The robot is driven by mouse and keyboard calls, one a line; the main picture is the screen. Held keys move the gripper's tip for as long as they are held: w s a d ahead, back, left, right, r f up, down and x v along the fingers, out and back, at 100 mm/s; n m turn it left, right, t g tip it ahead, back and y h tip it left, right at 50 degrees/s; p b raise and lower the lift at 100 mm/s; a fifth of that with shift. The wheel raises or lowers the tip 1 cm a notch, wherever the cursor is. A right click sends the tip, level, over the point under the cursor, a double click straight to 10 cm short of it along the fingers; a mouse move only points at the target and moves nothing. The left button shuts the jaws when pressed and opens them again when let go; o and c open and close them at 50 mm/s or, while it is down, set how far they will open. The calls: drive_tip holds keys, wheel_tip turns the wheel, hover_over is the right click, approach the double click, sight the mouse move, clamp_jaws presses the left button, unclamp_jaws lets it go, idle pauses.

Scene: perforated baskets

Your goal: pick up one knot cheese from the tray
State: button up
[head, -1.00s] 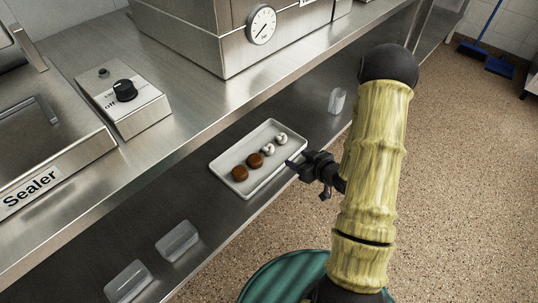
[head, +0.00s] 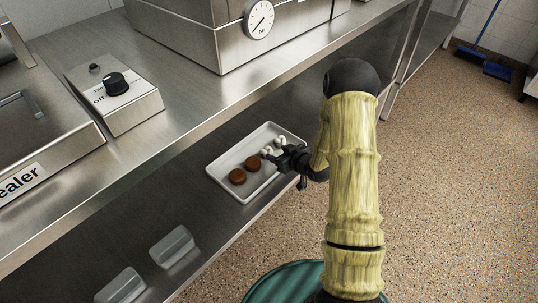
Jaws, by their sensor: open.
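A white rectangular tray (head: 224,181) lies on the lower steel shelf in the head view. Two white knot cheeses lie at its far right end: the far one (head: 279,140) shows clearly, and the near one (head: 266,150) is right at my gripper's tips. Two brown round pieces, one (head: 237,176) and another (head: 252,163), lie in the near left half of the tray. My gripper (head: 272,155) is open and reaches over the tray's right rim beside the near white knot. Whether the fingers touch it or stand around it I cannot tell.
The upper steel shelf (head: 190,105) overhangs behind the tray and carries a box with a dial (head: 258,18) and a sealer. Two clear containers, one (head: 173,246) and another (head: 121,287), stand on the lower shelf at lower left. Open floor (head: 440,180) lies to the right.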

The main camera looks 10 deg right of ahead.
sight(271, 153)
drive_tip(key=shift+w+a+f, duration=0.15)
drive_tip(key=shift+w+a, duration=0.1)
drive_tip(key=shift+a, duration=0.15)
drive_tip(key=shift+w+f+b, duration=0.2)
drive_tip(key=shift+f+b, duration=0.1)
drive_tip(key=shift+f, duration=0.05)
drive_tip(key=b+x, duration=0.2)
drive_tip(key=x, duration=0.1)
drive_tip(key=shift+a+f, duration=0.1)
drive_tip(key=shift+f, duration=0.3)
drive_tip(key=shift+w+a+f, duration=0.15)
drive_tip(key=shift+w+a, duration=0.05)
drive_tip(key=shift+w, duration=0.3)
drive_tip(key=c, duration=0.7)
